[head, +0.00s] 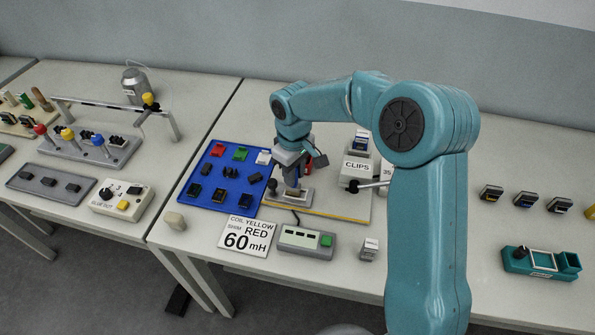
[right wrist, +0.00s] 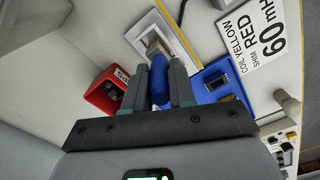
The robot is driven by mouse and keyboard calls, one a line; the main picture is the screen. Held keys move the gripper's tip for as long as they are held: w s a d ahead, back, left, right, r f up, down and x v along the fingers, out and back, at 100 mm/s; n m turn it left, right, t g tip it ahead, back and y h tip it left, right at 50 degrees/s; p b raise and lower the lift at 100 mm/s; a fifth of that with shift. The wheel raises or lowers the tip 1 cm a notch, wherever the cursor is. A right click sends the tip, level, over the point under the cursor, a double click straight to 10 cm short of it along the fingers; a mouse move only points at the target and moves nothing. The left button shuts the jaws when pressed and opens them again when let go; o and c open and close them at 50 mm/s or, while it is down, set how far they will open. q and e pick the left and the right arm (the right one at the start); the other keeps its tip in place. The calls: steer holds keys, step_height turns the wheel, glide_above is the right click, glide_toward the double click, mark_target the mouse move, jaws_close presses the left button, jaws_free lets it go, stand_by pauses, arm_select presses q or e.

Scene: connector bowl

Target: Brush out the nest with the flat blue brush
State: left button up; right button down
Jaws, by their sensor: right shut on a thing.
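My right gripper (head: 291,172) points down over a small grey fixture (head: 300,198) on the pale board, which looks like the nest. In the right wrist view my right gripper (right wrist: 158,66) is shut on a rounded blue thing, seemingly the blue brush (right wrist: 158,84), between its two grey fingers. The brush's far end lies toward the pale fixture (right wrist: 152,42); whether it touches cannot be told. The brush is hard to make out in the head view. My left gripper is not in view.
A blue tray (head: 256,204) with several small parts lies left of the fixture. A sign (head: 230,241) and a grey box with a green button (head: 305,242) stand in front. A CLIPS box (head: 354,171) is to the right. A teal holder (head: 515,266) lies far right.

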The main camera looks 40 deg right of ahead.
steer(key=shift+s+d+f+b, duration=0.1)
steer(key=shift+s+d+b, duration=0.2)
steer(key=shift+s+d, duration=0.2)
steer(key=shift+w+a, duration=0.1)
steer(key=shift+a, duration=0.05)
steer(key=shift+w+a+p, duration=0.3)
steer(key=shift+w+a, duration=0.15)
steer(key=shift+w, duration=0.05)
steer(key=shift+s+d, duration=0.1)
steer(key=shift+d, duration=0.05)
steer(key=shift+s+d, duration=0.4)
steer(key=shift+s, duration=0.15)
steer(key=shift+w, duration=0.1)
steer(key=shift+w+a, duration=0.5)
